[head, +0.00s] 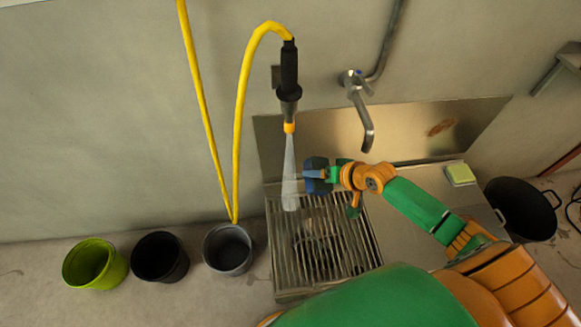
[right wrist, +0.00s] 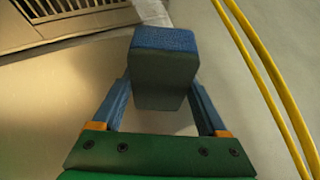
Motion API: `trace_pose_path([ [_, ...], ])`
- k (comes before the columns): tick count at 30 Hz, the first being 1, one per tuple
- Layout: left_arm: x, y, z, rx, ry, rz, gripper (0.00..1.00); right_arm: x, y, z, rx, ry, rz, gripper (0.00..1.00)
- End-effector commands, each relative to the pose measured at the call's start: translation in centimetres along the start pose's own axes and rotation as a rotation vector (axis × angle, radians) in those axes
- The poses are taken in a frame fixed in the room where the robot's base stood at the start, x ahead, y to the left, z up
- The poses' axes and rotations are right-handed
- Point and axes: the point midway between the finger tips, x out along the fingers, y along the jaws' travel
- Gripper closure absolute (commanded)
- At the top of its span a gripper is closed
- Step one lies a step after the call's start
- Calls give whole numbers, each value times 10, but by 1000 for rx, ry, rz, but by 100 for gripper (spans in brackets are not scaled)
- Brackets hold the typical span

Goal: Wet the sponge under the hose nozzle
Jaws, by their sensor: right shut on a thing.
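The hose nozzle (head: 289,92) hangs nose down on a yellow hose, and a pale water spray (head: 290,172) falls from its orange tip onto the slatted grate. My right gripper (head: 317,176) is just right of the spray, above the grate. In the right wrist view, the right gripper (right wrist: 162,98) is shut on a block-shaped sponge (right wrist: 165,62) with a blue face and a dark grey-green side. In the head view the sponge is mostly lost against the blue fingers; I cannot tell whether it touches the spray. My left gripper is out of view.
The metal grate (head: 280,262) lies below, with a tap (head: 362,108) on the wall behind. A yellow-green pad (head: 460,174) lies on the counter at the right. A black pot (head: 522,215) stands beyond it. Green, black and grey buckets (head: 229,265) stand at the left.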

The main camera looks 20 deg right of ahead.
Motion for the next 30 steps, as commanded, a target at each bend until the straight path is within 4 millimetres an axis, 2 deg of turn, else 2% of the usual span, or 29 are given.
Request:
trace_pose_path([
  [2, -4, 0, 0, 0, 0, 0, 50, -4, 0, -2, 0, 0, 1, 68],
  [9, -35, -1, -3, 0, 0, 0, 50, -37, 10, -9, 0, -3, 3, 68],
  [15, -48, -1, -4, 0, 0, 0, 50, -58, 20, -13, -1, -2, 2, 68],
  [30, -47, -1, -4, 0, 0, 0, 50, -59, 22, -12, 0, 0, 0, 68],
])
